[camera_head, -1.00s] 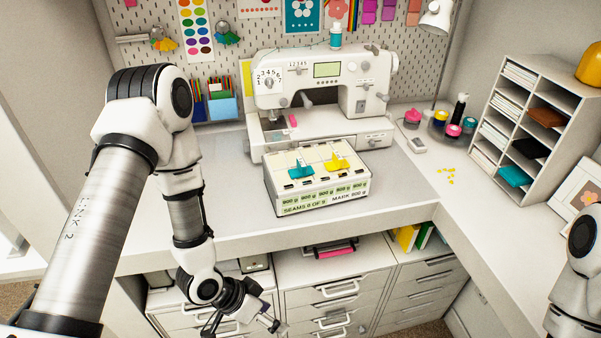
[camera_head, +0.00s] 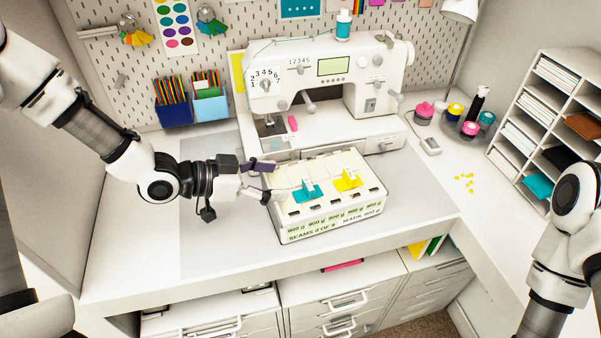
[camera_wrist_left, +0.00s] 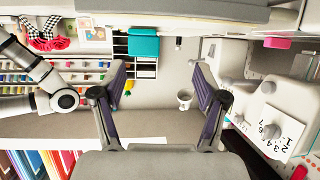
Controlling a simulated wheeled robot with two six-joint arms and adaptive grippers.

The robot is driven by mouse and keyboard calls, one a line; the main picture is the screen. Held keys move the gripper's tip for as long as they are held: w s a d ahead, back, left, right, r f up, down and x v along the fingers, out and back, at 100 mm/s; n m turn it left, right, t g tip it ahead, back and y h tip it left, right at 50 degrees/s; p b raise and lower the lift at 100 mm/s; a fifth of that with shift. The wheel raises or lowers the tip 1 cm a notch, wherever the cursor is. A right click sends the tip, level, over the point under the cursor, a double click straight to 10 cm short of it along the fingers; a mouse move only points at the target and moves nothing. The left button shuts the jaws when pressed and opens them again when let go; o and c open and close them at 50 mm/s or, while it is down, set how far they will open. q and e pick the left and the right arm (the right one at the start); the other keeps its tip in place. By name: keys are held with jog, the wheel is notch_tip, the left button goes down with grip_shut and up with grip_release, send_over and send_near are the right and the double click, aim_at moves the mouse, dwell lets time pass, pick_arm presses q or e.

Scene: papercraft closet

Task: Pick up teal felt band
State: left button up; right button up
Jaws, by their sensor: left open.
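The teal felt band (camera_head: 307,192) appears to be the teal piece standing on top of a white slotted box (camera_head: 330,222) on the desk. A yellow piece (camera_head: 347,180) stands to its right on the same box. My left gripper (camera_head: 272,180) is at the left end of the box, left of the teal piece and apart from it. In the left wrist view the two fingers (camera_wrist_left: 158,72) are spread with nothing between them. That view also shows a teal block (camera_wrist_left: 143,43); I cannot tell whether it is the band. My right gripper is out of view.
A sewing machine (camera_head: 330,85) stands behind the box. A cubby shelf (camera_head: 512,143) with another teal item (camera_head: 538,185) is at the right. The desk's front left is clear.

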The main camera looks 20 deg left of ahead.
aim_at(305, 186)
pick_arm(q)
jog(key=d, duration=0.3)
jog(key=shift+s+d+f, duration=0.1)
jog(key=p+x, duration=0.1)
jog(key=x, duration=0.3)
jog(key=shift+w+f+p, duration=0.25)
jog(key=shift+f+p, duration=0.05)
jog(key=shift+p, duration=0.1)
jog(key=shift+d, duration=0.5)
jog(key=shift+a+f, duration=0.1)
jog(key=shift+a, duration=0.15)
jog(key=c, duration=1)
jog(key=shift+c, duration=0.4)
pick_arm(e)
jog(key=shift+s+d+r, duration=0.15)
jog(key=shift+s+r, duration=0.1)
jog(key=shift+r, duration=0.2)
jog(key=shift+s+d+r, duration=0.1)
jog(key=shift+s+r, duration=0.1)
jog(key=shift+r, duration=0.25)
pick_arm(q)
jog(key=shift+d, duration=0.1)
